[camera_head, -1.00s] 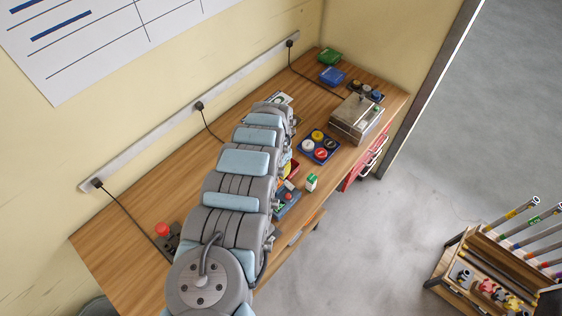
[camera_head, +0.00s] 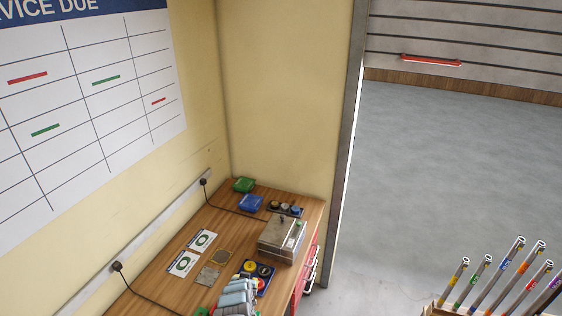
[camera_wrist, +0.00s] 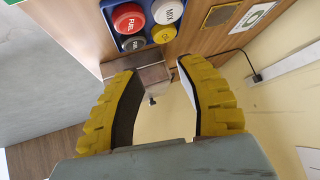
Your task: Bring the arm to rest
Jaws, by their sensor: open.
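My gripper (camera_wrist: 155,68) shows in the wrist view, with its two yellow-and-black fingers spread wide apart and nothing between them. Beyond the fingertips are the wooden bench and the yellow wall. In the head view, part of my arm (camera_head: 237,297) shows at the bottom edge, in front of the blue tray of round caps (camera_head: 264,285). My gripper cannot be made out in that view. The same tray (camera_wrist: 103,8) shows at the top of the wrist view with red, white, yellow and dark caps, apart from the fingers.
A metal box (camera_head: 283,240) stands on the bench, with green (camera_head: 244,185) and blue (camera_head: 251,203) items behind it. Two ring-marked cards (camera_head: 202,240) lie left of the tray. A cable runs from the wall strip (camera_head: 150,232). A rack of tubes (camera_head: 440,309) stands at lower right. The floor between is clear.

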